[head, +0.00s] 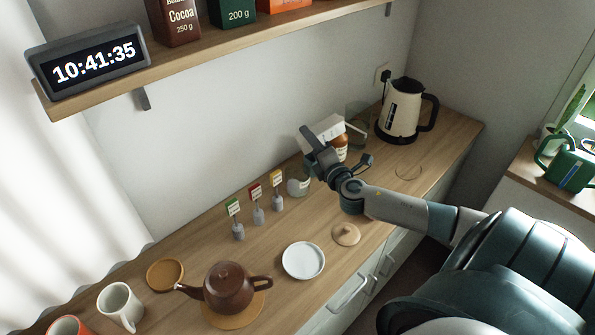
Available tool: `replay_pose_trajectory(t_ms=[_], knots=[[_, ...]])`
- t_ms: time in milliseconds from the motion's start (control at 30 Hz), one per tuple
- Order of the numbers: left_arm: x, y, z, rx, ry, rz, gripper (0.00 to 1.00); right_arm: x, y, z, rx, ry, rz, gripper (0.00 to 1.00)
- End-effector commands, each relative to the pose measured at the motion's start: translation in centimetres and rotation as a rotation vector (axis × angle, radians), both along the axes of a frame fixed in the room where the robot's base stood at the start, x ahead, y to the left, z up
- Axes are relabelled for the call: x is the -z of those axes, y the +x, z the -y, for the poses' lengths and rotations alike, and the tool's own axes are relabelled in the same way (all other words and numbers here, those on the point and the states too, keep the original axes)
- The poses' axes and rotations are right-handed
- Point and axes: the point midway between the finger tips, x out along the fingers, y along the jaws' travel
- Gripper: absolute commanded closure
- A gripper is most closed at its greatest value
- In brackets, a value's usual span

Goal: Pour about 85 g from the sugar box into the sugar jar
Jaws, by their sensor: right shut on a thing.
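My right gripper (318,150) reaches in from the right and is shut on a white box (328,127), seemingly the sugar box. The gripper hides much of the box, and the box looks tilted, its lower left end towards the jar. A glass jar (298,183) with pale contents, seemingly the sugar jar, stands open on the counter just below and left of the gripper. I cannot tell whether sugar is flowing. A beige knobbed lid (346,234) lies on the counter in front. My left gripper is not in view.
Behind the gripper stand an amber jar (341,148), a greenish glass (359,118) and a cream kettle (400,112). Several small label holders (258,214) stand left of the jar. A white plate (303,260) and brown teapot (229,288) are nearer. A shelf (215,50) overhangs the back.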

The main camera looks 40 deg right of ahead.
Motion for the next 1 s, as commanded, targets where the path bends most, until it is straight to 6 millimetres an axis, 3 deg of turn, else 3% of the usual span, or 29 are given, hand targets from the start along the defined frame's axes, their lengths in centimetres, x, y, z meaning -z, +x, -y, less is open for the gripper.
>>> replay_pose_trajectory(t_ms=[733, 900, 1000], knots=[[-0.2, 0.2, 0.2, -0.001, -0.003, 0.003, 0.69, 0.0, 0.0, -0.1, -0.001, -0.031, -0.006, 0.90], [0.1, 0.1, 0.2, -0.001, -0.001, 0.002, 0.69, -1.8, -0.1, 0.6, -0.001, 0.195, 0.056, 0.90], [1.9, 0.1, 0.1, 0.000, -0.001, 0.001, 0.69, -0.7, -0.2, 0.9, -0.001, 0.322, 0.088, 0.90]])
